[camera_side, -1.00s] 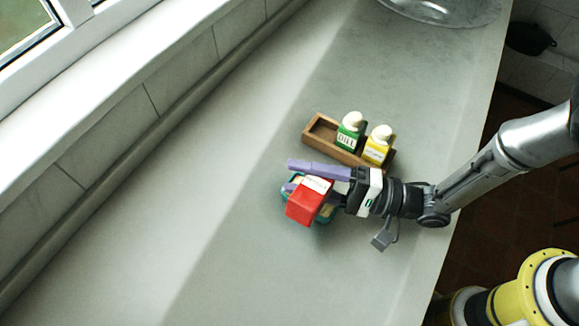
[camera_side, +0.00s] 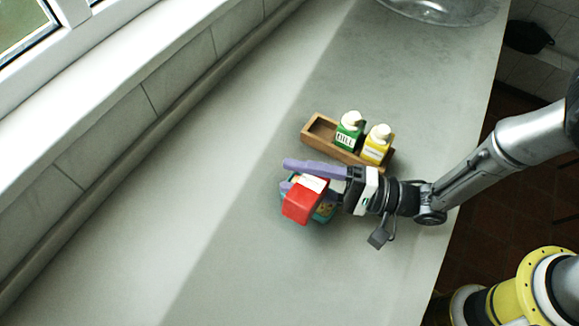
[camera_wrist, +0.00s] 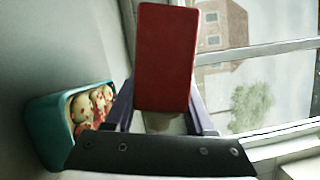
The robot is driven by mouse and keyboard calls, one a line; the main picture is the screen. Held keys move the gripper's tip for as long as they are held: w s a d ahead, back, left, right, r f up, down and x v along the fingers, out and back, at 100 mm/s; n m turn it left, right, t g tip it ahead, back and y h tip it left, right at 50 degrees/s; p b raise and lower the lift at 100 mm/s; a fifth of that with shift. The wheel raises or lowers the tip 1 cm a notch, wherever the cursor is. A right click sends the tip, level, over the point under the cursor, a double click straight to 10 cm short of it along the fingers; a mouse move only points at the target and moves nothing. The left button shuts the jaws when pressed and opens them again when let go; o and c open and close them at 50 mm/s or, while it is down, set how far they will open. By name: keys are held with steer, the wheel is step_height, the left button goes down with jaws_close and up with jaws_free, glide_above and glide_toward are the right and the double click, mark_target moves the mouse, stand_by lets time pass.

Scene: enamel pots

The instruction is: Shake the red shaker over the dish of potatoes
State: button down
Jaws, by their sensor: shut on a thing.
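My gripper (camera_side: 313,177) is shut on the red shaker (camera_side: 302,205), which it holds tipped over above the dish. In the wrist view the red shaker (camera_wrist: 165,58) sits between the purple fingers, its red base facing the camera and its pale cap partly showing below. The teal dish (camera_side: 327,212) is mostly hidden under the shaker in the side view. In the wrist view the teal dish (camera_wrist: 45,125) is at the left, with several pale potatoes (camera_wrist: 90,108) in it that carry red specks.
A wooden rack (camera_side: 318,133) stands just behind my gripper, holding a green shaker (camera_side: 348,133) and a yellow shaker (camera_side: 376,149); its left compartment is empty. A metal sink or bowl (camera_side: 440,10) is at the top. The counter to the left and front is clear.

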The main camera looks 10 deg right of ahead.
steer(key=shift+w+a+r, duration=0.15)
steer(key=shift+w+a, duration=0.9)
steer(key=shift+w, duration=0.15)
steer(key=s+d, duration=0.2)
steer(key=s, duration=0.1)
steer(key=shift+d, duration=0.35)
steer(key=w+a, duration=0.2)
steer(key=shift+w+a, duration=0.25)
steer(key=shift+w, duration=0.15)
steer(key=n, duration=0.1)
steer(key=r+n, duration=0.1)
steer(key=n, duration=0.1)
steer(key=shift+r+n+h, duration=0.25)
steer(key=shift+n+h, duration=0.05)
steer(key=shift+h, duration=0.1)
steer(key=shift+r+n+g+h, duration=0.15)
steer(key=shift+n+g+h, duration=0.25)
steer(key=shift+n, duration=0.6)
steer(key=shift+r, duration=0.1)
